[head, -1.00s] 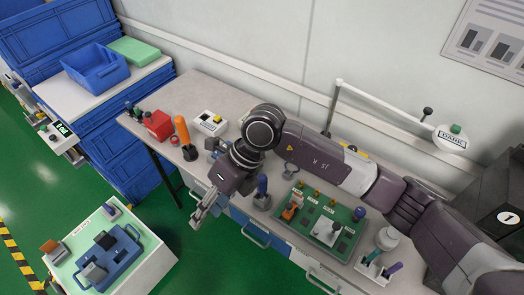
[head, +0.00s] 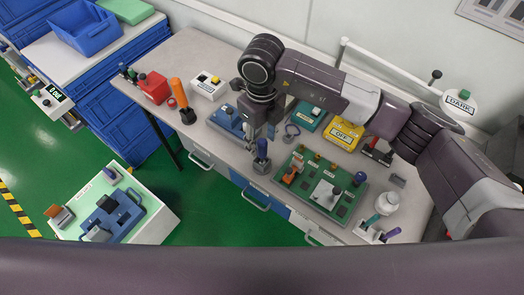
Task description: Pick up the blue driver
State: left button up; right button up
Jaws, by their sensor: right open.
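A blue driver (head: 262,148) stands upright in a small grey holder (head: 261,166) near the front edge of the bench (head: 218,153). My right gripper (head: 261,132) points down just behind and above the driver. Its jaws are open, and it appears empty. The small gap between its fingertips and the driver is hard to judge, and I cannot tell whether they touch. My left gripper is not in view.
A green board (head: 312,197) with fixtures lies to the right, and a white rack (head: 373,232) with coloured handles beyond it. An orange-handled tool (head: 183,98) stands left. A yellow box (head: 343,135) and teal box (head: 310,118) sit behind. A low cart (head: 152,205) stands front left.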

aim_at(262, 154)
jog(key=f+p, duration=0.2)
jog(key=f, duration=0.4)
jog(key=shift+s+f+p, duration=0.15)
jog(key=shift+s+p, duration=0.05)
jog(key=shift+p, duration=0.1)
jog(key=shift+f, duration=0.25)
grip_shut()
